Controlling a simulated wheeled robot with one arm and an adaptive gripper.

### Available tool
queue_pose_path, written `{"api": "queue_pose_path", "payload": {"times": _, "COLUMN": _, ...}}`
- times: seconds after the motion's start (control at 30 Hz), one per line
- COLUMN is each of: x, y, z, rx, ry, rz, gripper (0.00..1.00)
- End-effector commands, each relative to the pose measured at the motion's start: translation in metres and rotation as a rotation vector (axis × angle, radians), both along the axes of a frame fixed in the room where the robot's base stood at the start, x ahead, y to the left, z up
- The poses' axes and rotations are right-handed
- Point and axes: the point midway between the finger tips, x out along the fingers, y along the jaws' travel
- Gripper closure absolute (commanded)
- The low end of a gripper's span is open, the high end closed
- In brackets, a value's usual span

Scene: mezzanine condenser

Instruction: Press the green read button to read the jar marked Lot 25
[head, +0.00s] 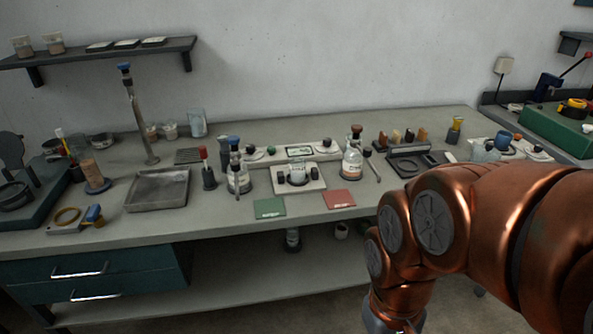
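A pale device (312,186) sits mid-bench with a small glass jar (298,175) on it and dark knobs on both sides. Behind it is a pale unit with a small greenish display (300,151). A dark-capped labelled jar (352,166) stands right of the device, and another labelled bottle (238,181) stands left. The labels are too small to read, so I cannot tell which is Lot 25. My copper arm reaches in from the right and bends down in front of the bench; my gripper is below the frame.
A green card (270,208) and a red card (339,198) lie at the bench's front edge. A metal tray (158,190) is at left. A black rack (413,161) stands at right. A wall shelf (105,52) is at upper left. Drawers (90,280) are below left.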

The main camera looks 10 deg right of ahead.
Motion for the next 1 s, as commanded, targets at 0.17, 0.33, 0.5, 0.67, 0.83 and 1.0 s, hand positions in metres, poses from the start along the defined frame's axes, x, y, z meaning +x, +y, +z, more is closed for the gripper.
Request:
{"api": "queue_pose_path", "payload": {"times": 0.17, "x": 0.0, "y": 0.0, "z": 0.0, "rx": 0.0, "ry": 0.0, "rz": 0.0, "gripper": 0.94}}
{"api": "queue_pose_path", "payload": {"times": 0.33, "x": 0.0, "y": 0.0, "z": 0.0, "rx": 0.0, "ry": 0.0, "rz": 0.0, "gripper": 1.0}}
{"api": "queue_pose_path", "payload": {"times": 0.5, "x": 0.0, "y": 0.0, "z": 0.0, "rx": 0.0, "ry": 0.0, "rz": 0.0, "gripper": 1.0}}
{"api": "queue_pose_path", "payload": {"times": 0.67, "x": 0.0, "y": 0.0, "z": 0.0, "rx": 0.0, "ry": 0.0, "rz": 0.0, "gripper": 1.0}}
{"api": "queue_pose_path", "payload": {"times": 0.83, "x": 0.0, "y": 0.0, "z": 0.0, "rx": 0.0, "ry": 0.0, "rz": 0.0, "gripper": 1.0}}
{"api": "queue_pose_path", "payload": {"times": 1.0, "x": 0.0, "y": 0.0, "z": 0.0, "rx": 0.0, "ry": 0.0, "rz": 0.0, "gripper": 1.0}}
